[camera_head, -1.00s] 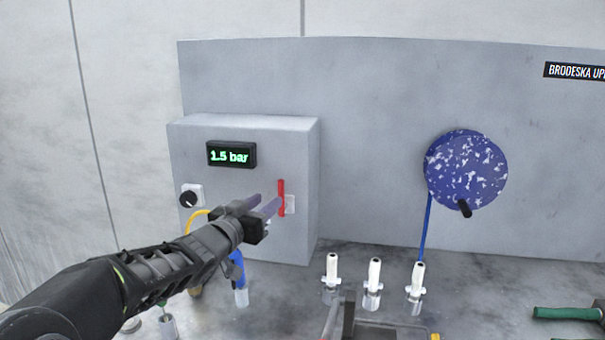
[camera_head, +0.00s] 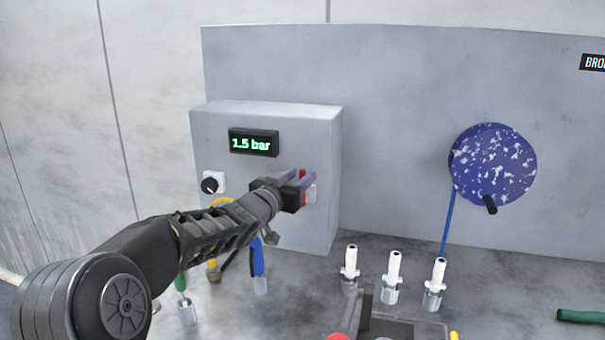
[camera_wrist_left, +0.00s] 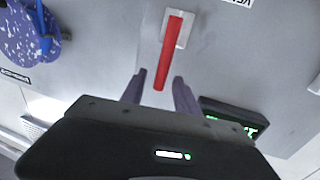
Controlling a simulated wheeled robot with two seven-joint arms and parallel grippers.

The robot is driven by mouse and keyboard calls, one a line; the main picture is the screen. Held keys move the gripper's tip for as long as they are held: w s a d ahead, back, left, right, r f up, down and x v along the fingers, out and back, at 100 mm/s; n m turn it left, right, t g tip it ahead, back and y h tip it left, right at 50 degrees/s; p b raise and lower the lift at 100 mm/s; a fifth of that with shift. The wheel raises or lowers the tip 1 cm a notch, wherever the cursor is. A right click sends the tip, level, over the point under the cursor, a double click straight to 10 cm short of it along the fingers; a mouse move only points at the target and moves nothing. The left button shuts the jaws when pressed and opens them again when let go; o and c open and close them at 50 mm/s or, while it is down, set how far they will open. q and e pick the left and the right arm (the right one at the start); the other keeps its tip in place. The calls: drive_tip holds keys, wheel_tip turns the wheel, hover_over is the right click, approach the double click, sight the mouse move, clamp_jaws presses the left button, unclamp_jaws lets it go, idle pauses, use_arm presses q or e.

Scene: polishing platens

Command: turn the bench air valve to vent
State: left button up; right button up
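The air valve is a red lever (camera_head: 303,187) on a pale plate, on the right part of the front of the grey box (camera_head: 215,150). In the left wrist view the red lever (camera_wrist_left: 169,50) is a long straight bar. My left gripper (camera_head: 298,182) is at the lever and hides much of it in the head view. In the wrist view its two purple fingers (camera_wrist_left: 159,78) are open, one on each side of the lever's free end, with gaps showing. A label, cut off by the frame edge, is near the lever. My right gripper is out of view.
A display (camera_head: 254,143) on the box reads 1.5 bar, with a black knob (camera_head: 210,184) below it. White-topped fittings (camera_head: 393,268) stand on the bench to the right. A speckled blue disc (camera_head: 493,165) is on the panel. Blue-handled (camera_head: 258,258) and green-handled (camera_head: 181,284) items stand below my arm.

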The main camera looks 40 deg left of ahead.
use_arm(q)
drive_tip(key=shift+w+a, duration=0.15)
drive_tip(key=shift+w, duration=0.8)
drive_tip(key=shift+c, duration=0.5)
clamp_jaws()
